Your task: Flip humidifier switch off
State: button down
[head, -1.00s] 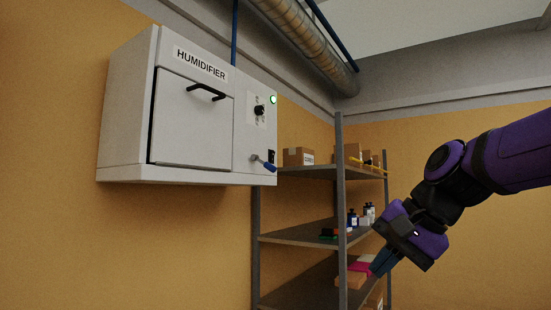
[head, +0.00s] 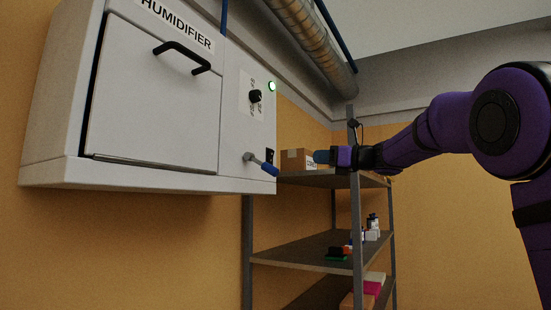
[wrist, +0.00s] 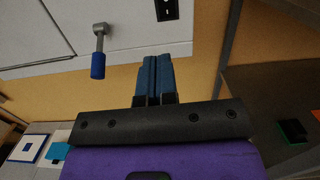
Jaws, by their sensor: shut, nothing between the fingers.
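The white humidifier cabinet (head: 150,95) is mounted on the wall at the left of the head view. In the wrist view the lever (wrist: 98,58) is left of my fingers, and the black switch (wrist: 167,10) is beyond the fingertips. My gripper (head: 318,157) is shut and empty, to the right of the lever and apart from it. Its blue fingers (wrist: 155,62) are together in the wrist view.
A grey metal shelf unit (head: 300,248) stands behind and below my gripper, with boxes and bottles on it. A cardboard box (head: 297,160) sits on its top shelf. A pipe (head: 310,35) runs overhead. The space between gripper and panel looks clear.

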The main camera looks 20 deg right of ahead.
aim_at(272, 153)
jog(key=shift+w+d+r, duration=0.2)
jog(key=shift+w+r, duration=0.15)
jog(key=shift+w, duration=0.3)
jog(key=x, duration=1.4)
jog(key=shift+r, duration=0.2)
jog(key=shift+a, duration=0.1)
